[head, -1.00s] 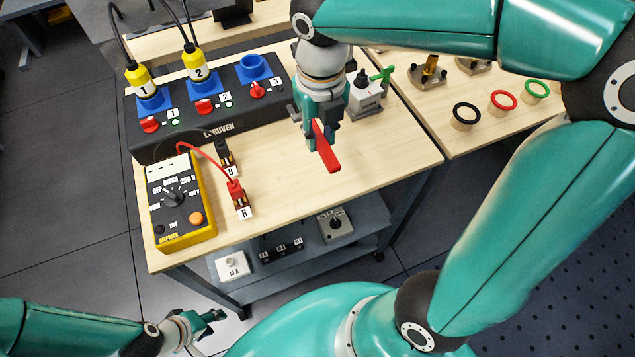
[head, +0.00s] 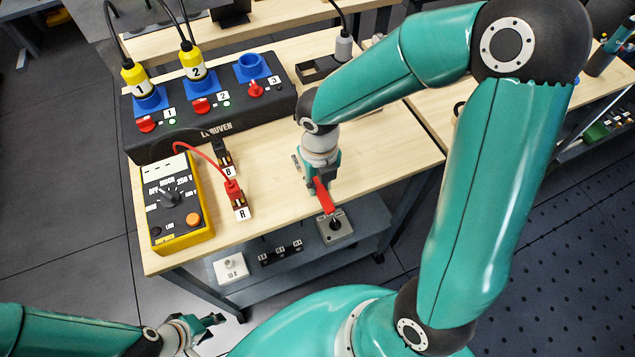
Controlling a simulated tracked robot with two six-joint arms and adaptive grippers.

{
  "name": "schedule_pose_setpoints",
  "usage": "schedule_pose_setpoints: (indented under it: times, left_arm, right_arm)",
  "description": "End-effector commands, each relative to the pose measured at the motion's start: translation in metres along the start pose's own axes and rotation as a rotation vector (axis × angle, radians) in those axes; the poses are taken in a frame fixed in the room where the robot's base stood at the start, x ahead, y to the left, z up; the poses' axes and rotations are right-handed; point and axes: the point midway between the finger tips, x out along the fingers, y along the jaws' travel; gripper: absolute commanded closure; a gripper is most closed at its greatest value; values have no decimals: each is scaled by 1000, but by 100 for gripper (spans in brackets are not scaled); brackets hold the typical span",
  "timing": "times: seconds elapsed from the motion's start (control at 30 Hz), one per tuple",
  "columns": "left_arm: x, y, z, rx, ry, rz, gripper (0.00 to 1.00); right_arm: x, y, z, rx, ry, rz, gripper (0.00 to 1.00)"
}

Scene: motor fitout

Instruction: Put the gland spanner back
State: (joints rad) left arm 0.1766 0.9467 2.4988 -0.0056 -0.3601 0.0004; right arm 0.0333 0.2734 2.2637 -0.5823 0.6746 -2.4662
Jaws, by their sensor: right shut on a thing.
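The red gland spanner (head: 326,202) is held in my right gripper (head: 320,187), which is shut on it and points down near the front edge of the wooden bench (head: 270,190). The spanner's free end sticks out toward the front, and in the picture overlaps the grey box with a round black top (head: 335,229) on the lower shelf. I cannot tell the spanner's height above the bench. My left gripper (head: 212,322) is at the lower left, in front of the bench and away from the spanner; its fingers are too small to read.
A black socket unit (head: 185,135) with yellow plugs stands at the back left. A yellow meter (head: 180,215) sits in front of it, its red lead running to the R terminal (head: 237,200). A dark open tray (head: 315,72) lies behind. Bench space right of my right gripper is clear.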

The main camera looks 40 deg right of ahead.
Motion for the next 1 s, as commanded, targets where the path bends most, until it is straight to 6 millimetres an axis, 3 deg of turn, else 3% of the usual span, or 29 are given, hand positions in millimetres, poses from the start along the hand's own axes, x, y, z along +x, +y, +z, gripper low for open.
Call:
schedule_pose_setpoints:
  times: [0.37,0.4,0.53,0.83,1.0]
  left_arm:
    - [2,-1,0,0,0,0,60]
    - [2,0,0,0,0,0,60]
    - [1,0,0,0,0,0,60]
    - [1,0,0,0,0,0,60]
    - [-2,1,0,0,0,0,60]
  right_arm:
    - [5,0,0,0,-1,0,100]
    - [4,0,0,0,-1,0,73]
    - [4,0,0,0,0,0,53]
    - [3,0,0,0,-1,0,53]
    - [-9,0,1,1,-5,0,53]
